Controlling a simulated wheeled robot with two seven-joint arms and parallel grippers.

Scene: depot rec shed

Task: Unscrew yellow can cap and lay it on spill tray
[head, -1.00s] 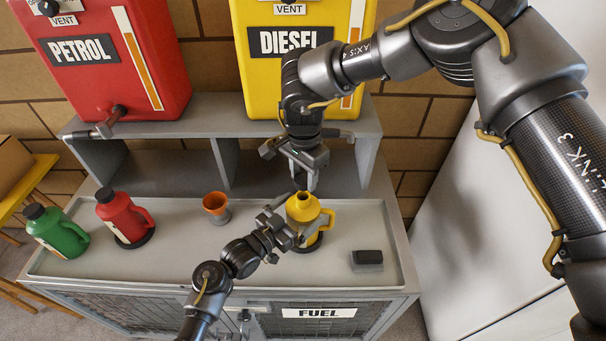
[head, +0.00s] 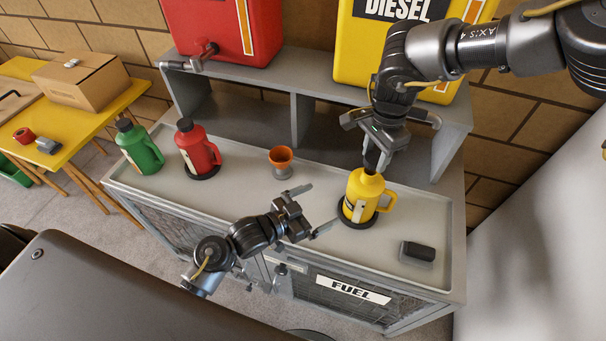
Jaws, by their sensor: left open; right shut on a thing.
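The yellow can (head: 361,192) stands upright on a black round base at the right part of the grey spill tray (head: 232,138). My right gripper (head: 376,164) points down directly over the can's top and is shut on a small dark thing, apparently the can's cap, mostly hidden between the fingers. The can's mouth is hidden behind these fingers, so I cannot tell whether cap and neck touch. My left gripper (head: 317,208) is open and empty, left of the yellow can and apart from it, its fingers spread toward the can.
A red can (head: 196,152) and a green can (head: 138,148) with dark caps stand at the left. An orange cup-like funnel (head: 281,156) stands at mid-tray. A black block (head: 418,250) lies at front right. The grey shelf (head: 240,116) rises behind. The tray's left-middle is clear.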

